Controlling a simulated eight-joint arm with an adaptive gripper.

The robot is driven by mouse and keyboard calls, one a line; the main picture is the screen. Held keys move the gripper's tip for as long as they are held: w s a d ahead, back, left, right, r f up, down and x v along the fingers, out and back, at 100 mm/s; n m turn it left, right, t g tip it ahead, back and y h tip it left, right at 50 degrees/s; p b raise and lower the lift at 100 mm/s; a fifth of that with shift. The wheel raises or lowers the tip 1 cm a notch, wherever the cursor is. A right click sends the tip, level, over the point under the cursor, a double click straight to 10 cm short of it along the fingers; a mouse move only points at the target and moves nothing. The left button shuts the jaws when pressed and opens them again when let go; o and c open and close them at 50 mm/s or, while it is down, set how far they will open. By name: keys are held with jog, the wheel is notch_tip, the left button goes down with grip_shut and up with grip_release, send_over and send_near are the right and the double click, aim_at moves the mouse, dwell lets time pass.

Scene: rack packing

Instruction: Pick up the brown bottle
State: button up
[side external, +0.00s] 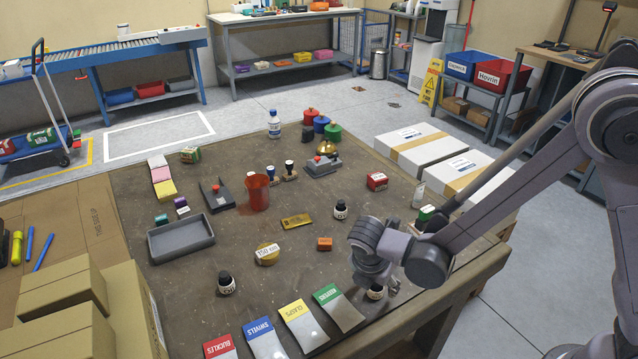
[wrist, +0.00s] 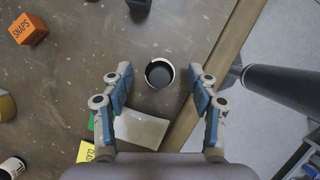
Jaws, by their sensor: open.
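Several small dark bottles with black caps and white labels stand on the table, and I cannot tell brown from black on them. One bottle (side external: 375,292) stands upright at the near right, under my gripper (side external: 374,279), partly hidden by it. In the wrist view this bottle (wrist: 159,73) is seen from above, between the two fingers of my gripper (wrist: 160,76). The fingers are open, with a gap on each side of it. Other similar bottles stand at the front left (side external: 226,284) and near the middle (side external: 340,210).
Labelled packets lie along the front edge, with the green one (side external: 338,307) just left of the gripper; its pale end (wrist: 142,130) is below the bottle. An orange block (side external: 325,243), a yellow tape roll (side external: 267,254) and a grey tray (side external: 181,238) lie left. The table edge is close on the right.

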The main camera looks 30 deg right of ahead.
jog(key=shift+w+d+f, duration=0.1)
jog(key=shift+d+f, duration=0.1)
jog(key=shift+f, duration=0.4)
grip_shut()
